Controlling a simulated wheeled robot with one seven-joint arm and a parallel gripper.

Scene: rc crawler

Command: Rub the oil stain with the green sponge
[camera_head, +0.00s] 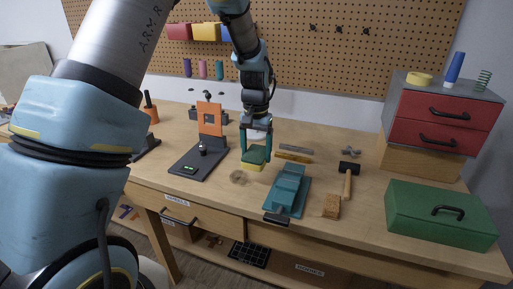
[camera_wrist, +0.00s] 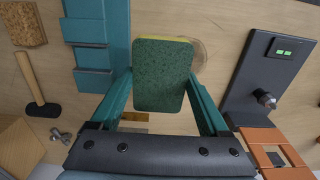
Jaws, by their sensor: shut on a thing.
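My gripper (camera_head: 256,150) is shut on the green sponge (camera_head: 254,156), which has a yellow layer on one side. In the wrist view the sponge (camera_wrist: 163,75) sits between the two teal fingers (camera_wrist: 163,95). The oil stain (camera_head: 239,177) is a round brownish patch on the bench, just left of and nearer than the sponge. In the wrist view the stain (camera_wrist: 199,57) shows partly behind the sponge's upper right edge. I cannot tell whether the sponge touches the bench.
A teal vise (camera_head: 288,190) stands right of the stain, and a dark stand with an orange plate (camera_head: 210,118) stands left. A hammer (camera_head: 348,180), cork block (camera_head: 332,206) and green toolbox (camera_head: 440,214) lie farther right. Bare bench surrounds the stain.

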